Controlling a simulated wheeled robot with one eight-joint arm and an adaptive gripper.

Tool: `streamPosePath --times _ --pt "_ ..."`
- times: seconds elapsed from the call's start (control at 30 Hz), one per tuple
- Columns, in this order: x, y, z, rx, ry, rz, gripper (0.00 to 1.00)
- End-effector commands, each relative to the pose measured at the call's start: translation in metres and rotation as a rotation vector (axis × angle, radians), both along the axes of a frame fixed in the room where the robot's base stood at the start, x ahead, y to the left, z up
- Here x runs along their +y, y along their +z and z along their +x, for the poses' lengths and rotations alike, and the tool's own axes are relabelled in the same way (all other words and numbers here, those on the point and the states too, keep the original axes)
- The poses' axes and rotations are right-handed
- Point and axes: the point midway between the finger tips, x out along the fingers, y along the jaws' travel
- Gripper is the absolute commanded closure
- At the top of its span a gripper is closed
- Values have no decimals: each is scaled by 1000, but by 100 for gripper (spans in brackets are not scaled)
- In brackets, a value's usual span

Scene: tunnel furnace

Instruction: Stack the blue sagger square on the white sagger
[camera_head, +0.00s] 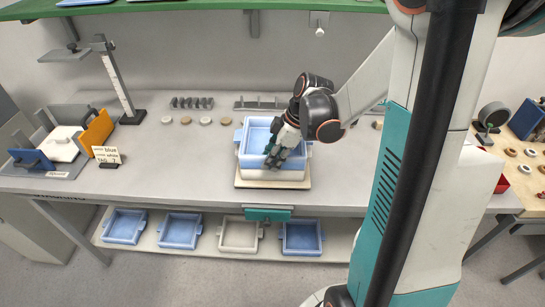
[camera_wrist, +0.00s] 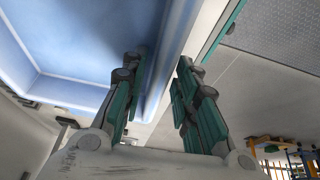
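The blue sagger (camera_head: 243,158) sits on top of the white sagger (camera_head: 272,175) in the middle of the bench, on a pale board (camera_head: 243,184). Their sides look roughly lined up from above; any small offset is too fine to tell. My gripper (camera_head: 274,156) reaches down at the blue sagger's front wall. In the wrist view the two fingers of my gripper (camera_wrist: 158,62) stand on either side of the blue sagger's wall (camera_wrist: 161,68). A gap shows between the wall and the right finger, so the gripper looks open. My gripper hides part of the front wall.
Small discs (camera_head: 206,120) and dark racks (camera_head: 192,102) lie behind. A measuring stand (camera_head: 118,80), a sign (camera_head: 107,155) and a plate holder (camera_head: 62,148) stand left. Blue trays (camera_head: 180,231) and a white tray (camera_head: 239,235) lie on the lower shelf. A green shelf (camera_head: 200,5) hangs above.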

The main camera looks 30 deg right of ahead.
Motion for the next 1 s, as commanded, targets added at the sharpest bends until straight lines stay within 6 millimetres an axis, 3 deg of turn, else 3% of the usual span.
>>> streamPosePath --times 0.47,1.0 --pt "-3 9 -2 1 -2 0 64" --pt "-32 95 -24 0 -1 0 64"
